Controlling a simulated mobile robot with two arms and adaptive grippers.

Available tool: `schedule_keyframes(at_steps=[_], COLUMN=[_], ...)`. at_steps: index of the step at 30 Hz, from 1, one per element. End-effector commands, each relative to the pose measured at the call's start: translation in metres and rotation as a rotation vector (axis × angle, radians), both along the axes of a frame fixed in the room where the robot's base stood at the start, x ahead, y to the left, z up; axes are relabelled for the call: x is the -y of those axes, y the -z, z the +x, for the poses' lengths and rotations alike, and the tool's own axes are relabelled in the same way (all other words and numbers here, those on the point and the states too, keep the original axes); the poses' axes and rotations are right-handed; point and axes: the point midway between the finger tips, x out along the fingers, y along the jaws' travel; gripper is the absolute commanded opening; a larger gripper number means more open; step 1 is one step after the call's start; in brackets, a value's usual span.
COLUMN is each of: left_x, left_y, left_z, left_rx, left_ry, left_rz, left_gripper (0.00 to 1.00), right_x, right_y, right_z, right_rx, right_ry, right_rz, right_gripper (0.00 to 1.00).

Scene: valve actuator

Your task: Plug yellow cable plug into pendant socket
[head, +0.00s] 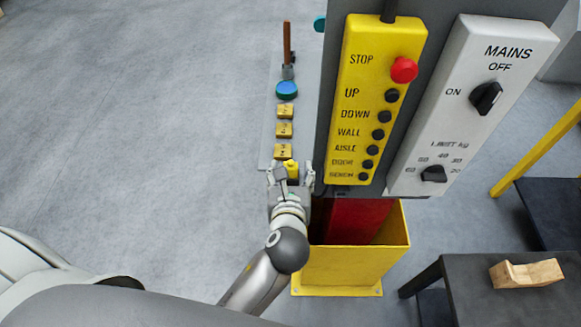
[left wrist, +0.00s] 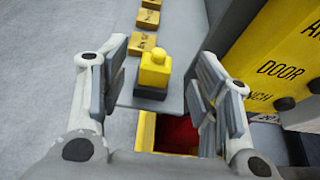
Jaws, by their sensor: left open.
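The yellow plug (head: 291,168) shows as a small yellow block between my left gripper's fingertips. In the left wrist view the yellow plug (left wrist: 154,70) stands upright on a dark base at the near end of a grey board. My left gripper (head: 291,178) is open, with one finger on each side of the plug. In the left wrist view there are gaps between the plug and both fingers (left wrist: 162,88). The yellow pendant (head: 357,110) with a red STOP button hangs to the right. I cannot make out its socket or a cable. My right gripper is not in view.
The grey board (head: 268,130) carries yellow tags (head: 285,130), a blue button (head: 287,90) and a lever (head: 287,45). A white MAINS panel (head: 455,110) stands right of the pendant. A dark table (head: 470,300) holds a wooden block (head: 527,274). Open floor lies left.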

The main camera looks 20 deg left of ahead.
Motion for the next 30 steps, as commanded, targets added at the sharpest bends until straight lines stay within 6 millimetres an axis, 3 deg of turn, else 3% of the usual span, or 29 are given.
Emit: schedule_keyframes(at_steps=[15, 24, 30], left_x=[-0.015, -0.016, -0.016], left_y=[0.019, 0.021, 0.021], left_z=[0.046, 0.049, 0.049], left_rx=[0.000, -0.001, -0.001], left_ry=[0.001, 0.001, 0.001], left_rz=[-0.003, -0.004, -0.003], left_gripper=[0.57, 0.57, 0.33], right_x=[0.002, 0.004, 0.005], right_y=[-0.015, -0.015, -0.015], right_z=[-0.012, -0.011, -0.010], right_rx=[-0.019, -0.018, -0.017], right_ry=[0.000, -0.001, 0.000], right_rz=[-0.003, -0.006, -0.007], right_gripper=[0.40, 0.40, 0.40])
